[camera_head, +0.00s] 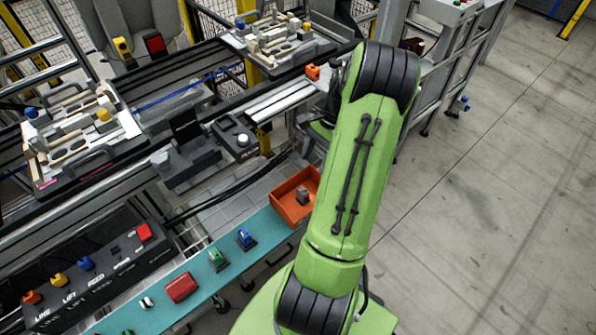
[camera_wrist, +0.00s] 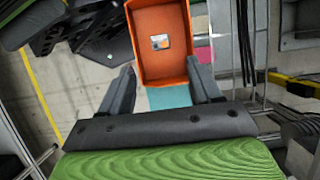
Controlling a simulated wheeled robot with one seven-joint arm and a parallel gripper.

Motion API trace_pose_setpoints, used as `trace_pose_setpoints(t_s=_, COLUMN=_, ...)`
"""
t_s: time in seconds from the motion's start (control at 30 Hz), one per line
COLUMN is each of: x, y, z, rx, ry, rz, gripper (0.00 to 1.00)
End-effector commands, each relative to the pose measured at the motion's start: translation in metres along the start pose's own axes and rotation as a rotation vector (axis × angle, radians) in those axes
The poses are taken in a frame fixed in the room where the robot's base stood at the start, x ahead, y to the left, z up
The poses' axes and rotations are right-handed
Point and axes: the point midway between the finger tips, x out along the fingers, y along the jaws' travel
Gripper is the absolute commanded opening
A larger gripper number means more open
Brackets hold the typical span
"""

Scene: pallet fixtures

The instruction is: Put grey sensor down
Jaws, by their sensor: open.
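The grey sensor (camera_head: 303,195) is a small dark grey block lying inside an orange bin (camera_head: 279,207) at the end of a teal strip. In the wrist view a small grey and white piece (camera_wrist: 160,42), which looks like the sensor, lies on the floor of the orange bin (camera_wrist: 147,72). My gripper (camera_wrist: 162,88) is open, with nothing between its two dark fingers. The fingers point toward the bin, and the sensor lies beyond their tips, apart from them.
The teal strip (camera_head: 205,292) also carries a blue part (camera_head: 246,238), a green part (camera_head: 217,258) and a red box (camera_head: 181,287). A black button panel (camera_head: 95,275) stands to its left. Pallet fixtures (camera_head: 80,135) sit on the conveyor behind. The floor at right is clear.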

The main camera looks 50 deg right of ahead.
Motion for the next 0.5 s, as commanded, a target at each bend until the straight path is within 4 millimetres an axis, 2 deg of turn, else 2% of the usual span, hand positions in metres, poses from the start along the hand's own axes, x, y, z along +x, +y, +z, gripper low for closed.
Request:
trace_pose_setpoints(t_s=0.13, x=-0.001, y=-0.001, z=0.003, rx=-0.011, ry=0.005, rz=0.002, gripper=0.63)
trace_pose_setpoints(t_s=0.17, x=-0.003, y=-0.004, z=0.007, rx=-0.029, ry=0.014, rz=0.006, gripper=0.63)
trace_pose_setpoints(t_s=0.23, x=-0.013, y=-0.012, z=0.030, rx=-0.117, ry=0.058, rz=0.022, gripper=0.63)
trace_pose_setpoints(t_s=0.27, x=-0.018, y=-0.017, z=0.045, rx=-0.174, ry=0.085, rz=0.032, gripper=0.63)
trace_pose_setpoints(t_s=0.37, x=-0.039, y=-0.027, z=0.111, rx=-0.424, ry=0.199, rz=0.065, gripper=0.63)
trace_pose_setpoints(t_s=0.5, x=-0.059, y=-0.015, z=0.207, rx=-0.815, ry=0.355, rz=0.083, gripper=0.63)
